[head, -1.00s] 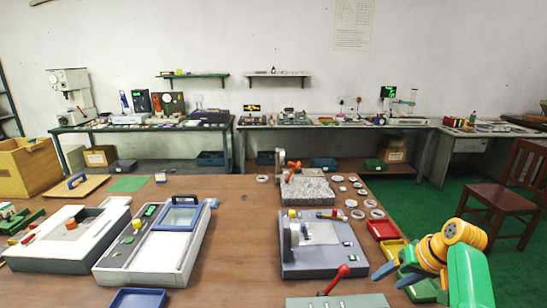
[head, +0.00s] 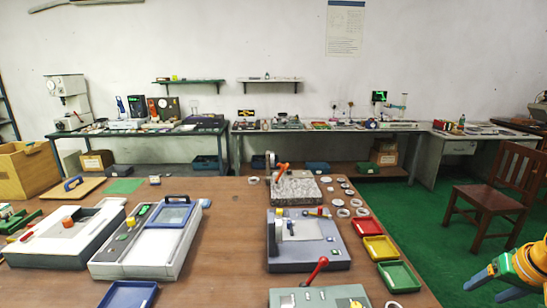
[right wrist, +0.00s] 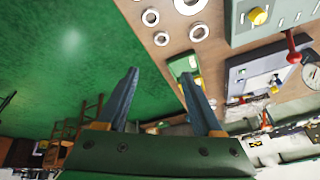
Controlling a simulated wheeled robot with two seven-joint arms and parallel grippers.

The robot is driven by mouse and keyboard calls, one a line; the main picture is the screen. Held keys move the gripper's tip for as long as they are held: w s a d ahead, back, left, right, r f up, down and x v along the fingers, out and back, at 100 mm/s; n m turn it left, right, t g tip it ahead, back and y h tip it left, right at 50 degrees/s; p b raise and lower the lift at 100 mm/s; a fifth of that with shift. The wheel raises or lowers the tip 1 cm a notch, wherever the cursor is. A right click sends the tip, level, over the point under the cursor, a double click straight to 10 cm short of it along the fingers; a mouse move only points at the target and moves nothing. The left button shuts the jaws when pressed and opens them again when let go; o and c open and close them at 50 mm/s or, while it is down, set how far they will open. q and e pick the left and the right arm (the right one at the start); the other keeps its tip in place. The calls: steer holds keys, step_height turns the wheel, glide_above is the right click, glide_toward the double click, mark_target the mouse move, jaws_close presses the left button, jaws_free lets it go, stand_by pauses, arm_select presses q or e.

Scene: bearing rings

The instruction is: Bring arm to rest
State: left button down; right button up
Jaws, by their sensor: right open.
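My right gripper (head: 491,286) is at the lower right of the head view, off the table's right side and over the green floor. Its orange and green wrist is partly cut off by the frame edge. In the right wrist view its two blue-grey fingers (right wrist: 160,76) stand apart with nothing between them. My left gripper is not in view.
A wooden chair (head: 492,205) stands at right.

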steer(key=s+d+r+m+g+h, duration=0.1)
steer(key=s+d+m+h, duration=0.1)
steer(key=s+d, duration=0.6)
steer(key=s+d+f+n+g+h, duration=0.2)
steer(key=s+d+f+h, duration=0.15)
steer(key=f, duration=0.35)
steer(key=s+d+f+n+g+h, duration=0.1)
steer(key=s+d+f+n+h, duration=0.15)
steer(key=d+f, duration=0.3)
steer(key=s+f+n+t, duration=0.1)
steer(key=s+f+n, duration=0.9)
steer(key=s+f, duration=0.45)
steer(key=s+a+f+m+y, duration=0.1)
steer(key=s+a+f+y, duration=0.15)
steer(key=a+f, duration=0.65)
steer(key=s+a+f+m+y, duration=0.1)
steer(key=s+a+f+y, duration=0.3)
steer(key=a, duration=0.9)
steer(key=a+f+m+y, duration=0.1)
steer(key=a+f, duration=0.2)
steer(key=a, duration=0.9)
steer(key=a+f+m+y, duration=0.1)
steer(key=a+f, duration=0.2)
steer(key=a, duration=0.9)
steer(key=shift+s+g, duration=0.25)
steer(key=shift+g, duration=0.15)
